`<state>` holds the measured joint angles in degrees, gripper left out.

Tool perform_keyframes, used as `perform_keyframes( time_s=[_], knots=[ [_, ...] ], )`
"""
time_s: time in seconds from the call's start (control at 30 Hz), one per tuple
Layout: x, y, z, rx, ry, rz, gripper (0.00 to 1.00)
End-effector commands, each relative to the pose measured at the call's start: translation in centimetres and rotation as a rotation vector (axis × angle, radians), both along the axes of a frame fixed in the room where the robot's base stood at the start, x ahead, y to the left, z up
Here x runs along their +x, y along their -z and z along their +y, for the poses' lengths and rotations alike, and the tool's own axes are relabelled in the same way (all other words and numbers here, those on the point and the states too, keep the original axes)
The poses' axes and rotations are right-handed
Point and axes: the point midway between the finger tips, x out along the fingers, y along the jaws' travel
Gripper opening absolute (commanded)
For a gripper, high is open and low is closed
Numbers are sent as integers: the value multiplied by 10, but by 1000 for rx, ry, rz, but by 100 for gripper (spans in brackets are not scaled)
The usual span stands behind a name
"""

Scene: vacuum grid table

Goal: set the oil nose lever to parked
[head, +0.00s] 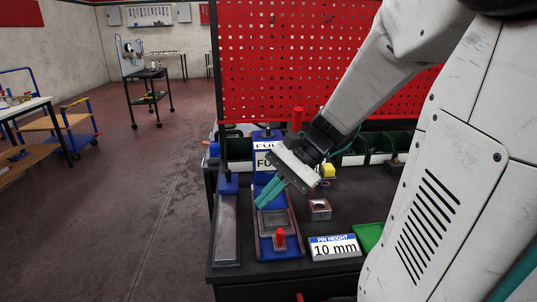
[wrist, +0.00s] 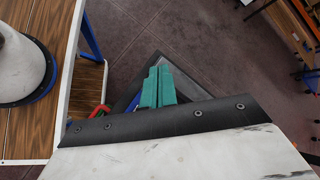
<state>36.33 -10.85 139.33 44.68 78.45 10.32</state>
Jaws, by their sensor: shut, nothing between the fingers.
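A blue fixture (head: 267,244) with a grey metal block stands on the dark table, with a red knob (head: 280,238) at its front. A red cylinder (head: 297,118) rises behind my wrist. I cannot tell which part is the oil nose lever, and no readable label names it. My gripper (head: 262,200) has green fingers, shut and empty, above the left side of the blue fixture. I cannot tell whether they touch it. In the wrist view the shut fingers (wrist: 158,86) hide most of what lies beneath. My wrist covers part of the signs behind.
A long grey block with a blue end (head: 227,225) stands left of the fixture. A "PIN HEIGHT 10 mm" sign (head: 335,247), a small metal block (head: 319,209) and a green tray (head: 370,236) are right. A red pegboard (head: 290,60) and dark bins (head: 380,147) stand behind.

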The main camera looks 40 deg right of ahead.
Motion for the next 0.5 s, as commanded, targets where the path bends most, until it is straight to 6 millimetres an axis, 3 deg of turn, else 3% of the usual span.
perform_keyframes(
  time_s=[0.1, 0.27, 0.37, 0.5],
  knots=[
    [30, 7, -50, 208, 276, 33, 0],
    [54, 18, -136, 481, 637, 29, 0],
    [55, 30, -199, 645, 855, 4, 0],
    [39, 48, -278, 836, 1110, -52, 0]
  ],
)
